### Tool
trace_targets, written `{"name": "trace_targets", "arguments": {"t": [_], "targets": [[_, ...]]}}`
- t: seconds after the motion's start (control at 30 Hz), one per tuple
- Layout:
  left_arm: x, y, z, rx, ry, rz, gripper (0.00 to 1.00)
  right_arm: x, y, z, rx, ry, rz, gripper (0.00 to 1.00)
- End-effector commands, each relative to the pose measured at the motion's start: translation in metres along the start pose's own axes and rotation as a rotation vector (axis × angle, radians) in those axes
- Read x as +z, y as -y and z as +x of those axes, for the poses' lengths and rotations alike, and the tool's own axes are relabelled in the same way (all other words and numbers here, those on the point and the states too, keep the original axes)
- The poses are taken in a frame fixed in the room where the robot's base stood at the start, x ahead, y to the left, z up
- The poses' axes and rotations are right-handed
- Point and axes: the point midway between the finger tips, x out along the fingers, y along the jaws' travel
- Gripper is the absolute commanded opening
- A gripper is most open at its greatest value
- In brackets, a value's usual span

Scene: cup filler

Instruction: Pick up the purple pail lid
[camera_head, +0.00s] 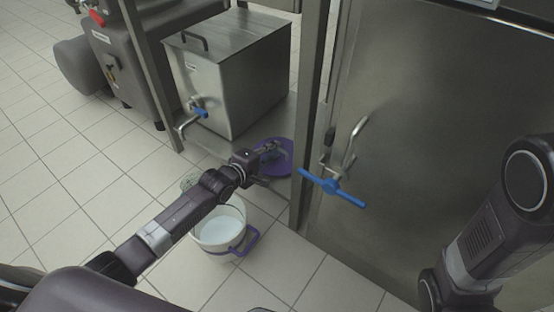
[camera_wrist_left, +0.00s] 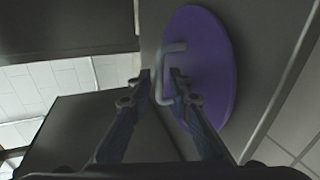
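My left gripper (camera_head: 277,148) is at the lid. In the left wrist view its two fingers (camera_wrist_left: 161,82) are apart, one on each side of the handle, and I see no clear contact. A white pail (camera_head: 219,228) with a purple handle stands on the floor below my left arm. My right gripper is not in view.
A steel tank (camera_head: 228,82) with a blue-handled tap stands on the low shelf. Tiled floor (camera_head: 75,190) is clear at left.

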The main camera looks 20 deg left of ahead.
Motion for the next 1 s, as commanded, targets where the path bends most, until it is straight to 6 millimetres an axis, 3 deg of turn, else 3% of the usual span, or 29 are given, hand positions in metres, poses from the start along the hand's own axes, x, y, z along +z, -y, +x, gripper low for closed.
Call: {"name": "trace_targets", "arguments": {"t": [0.2, 0.37, 1.0], "targets": [[0.0000, -0.0008, 0.0001, 0.000, 0.000, 0.000, 0.17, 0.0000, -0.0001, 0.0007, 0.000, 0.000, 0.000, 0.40], [-0.0002, -0.0007, 0.0000, 0.000, 0.000, 0.000, 0.00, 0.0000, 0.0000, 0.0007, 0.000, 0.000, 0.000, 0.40], [0.0006, -0.0033, -0.0023, -0.006, 0.000, -0.003, 0.00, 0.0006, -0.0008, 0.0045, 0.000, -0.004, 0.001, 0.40]]}}
